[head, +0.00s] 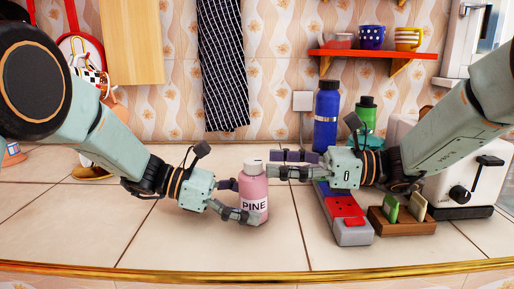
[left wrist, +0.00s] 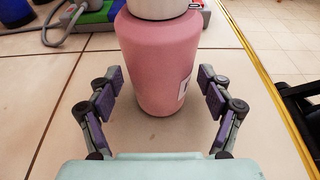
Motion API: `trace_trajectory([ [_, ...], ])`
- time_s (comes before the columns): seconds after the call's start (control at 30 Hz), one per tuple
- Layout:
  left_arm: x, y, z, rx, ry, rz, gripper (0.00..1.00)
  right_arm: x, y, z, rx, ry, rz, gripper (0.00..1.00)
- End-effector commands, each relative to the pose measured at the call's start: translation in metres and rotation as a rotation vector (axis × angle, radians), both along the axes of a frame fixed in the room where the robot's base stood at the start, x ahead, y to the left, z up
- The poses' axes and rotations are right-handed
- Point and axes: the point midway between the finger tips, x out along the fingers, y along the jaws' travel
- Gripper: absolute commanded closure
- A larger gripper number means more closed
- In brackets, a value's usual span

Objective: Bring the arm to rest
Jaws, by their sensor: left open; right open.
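A pink bottle (head: 253,194) with a white cap and the word PINE stands upright on the tiled counter. My left gripper (head: 241,200) is at the bottle's left side, low over the counter. In the left wrist view my left gripper (left wrist: 159,100) is open, with the pink bottle (left wrist: 160,62) just beyond and partly between its fingers. My right gripper (head: 277,164) is open and empty. Its fingers point left, near the bottle's cap. I cannot tell whether either gripper touches the bottle.
A blue bottle (head: 326,115) and a green bottle (head: 366,112) stand behind my right gripper. A power strip (head: 352,232), a wooden holder (head: 400,226) and a white toaster (head: 463,188) stand at the right. Pans (head: 78,48) hang at the left. The front left counter (head: 80,235) is clear.

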Motion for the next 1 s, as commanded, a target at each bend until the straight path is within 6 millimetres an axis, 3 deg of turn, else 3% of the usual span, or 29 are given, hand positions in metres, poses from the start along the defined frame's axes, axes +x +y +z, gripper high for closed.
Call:
trace_trajectory([
  [0.3,0.000,0.001,0.000,0.000,0.001,0.000,0.21,0.006,0.054,0.000,-0.002,-0.001,0.001,0.44],
  [0.73,0.000,0.001,0.000,0.000,0.001,0.000,0.21,0.005,0.050,0.000,-0.004,0.000,-0.255,0.44],
  [1.0,0.000,0.001,0.000,0.000,0.001,0.000,0.21,-0.007,0.016,0.001,0.001,0.001,-0.262,0.44],
])
